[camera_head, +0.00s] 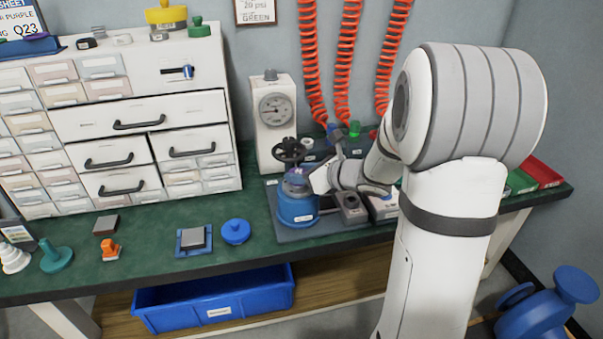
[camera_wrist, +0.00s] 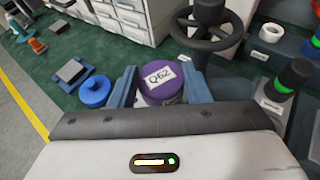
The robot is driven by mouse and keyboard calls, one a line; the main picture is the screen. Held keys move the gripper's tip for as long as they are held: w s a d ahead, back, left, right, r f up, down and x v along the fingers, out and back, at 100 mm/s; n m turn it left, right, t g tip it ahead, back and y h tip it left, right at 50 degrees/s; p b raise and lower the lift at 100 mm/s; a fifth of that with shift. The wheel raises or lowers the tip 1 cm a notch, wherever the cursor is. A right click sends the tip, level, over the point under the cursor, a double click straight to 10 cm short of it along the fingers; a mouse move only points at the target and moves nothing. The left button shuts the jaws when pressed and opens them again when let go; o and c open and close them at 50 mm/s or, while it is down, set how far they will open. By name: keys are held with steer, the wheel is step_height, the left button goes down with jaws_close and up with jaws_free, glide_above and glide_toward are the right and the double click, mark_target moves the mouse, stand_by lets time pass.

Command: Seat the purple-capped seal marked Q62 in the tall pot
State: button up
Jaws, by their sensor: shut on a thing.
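The purple-capped seal marked Q62 (camera_wrist: 160,83) is between the two fingers of my gripper (camera_wrist: 157,88) in the wrist view, its label facing up. My gripper is shut on it. In the head view my gripper (camera_head: 312,180) is at the top of a blue pot (camera_head: 298,212) under a black handwheel (camera_head: 289,151), and a little purple of the seal (camera_head: 296,172) shows there. I cannot tell how far the seal is inside the pot. The wrist view shows the handwheel (camera_wrist: 208,35) just beyond the seal.
A pressure gauge (camera_head: 274,110) stands behind the pot. A drawer cabinet (camera_head: 140,120) is to the left. A blue round lid (camera_head: 235,231), a grey block on a blue plate (camera_head: 194,240) and an orange part (camera_head: 110,249) lie on the green bench. Red coiled hoses (camera_head: 345,60) hang behind.

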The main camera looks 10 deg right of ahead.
steer(key=shift+f, duration=0.15)
steer(key=o, duration=1.4)
steer(key=shift+s, duration=0.1)
steer(key=p+v, duration=0.1)
steer(key=v, duration=0.6)
steer(key=shift+s+d+r, duration=0.2)
steer(key=shift+s+d, duration=0.05)
steer(key=shift+r, duration=0.1)
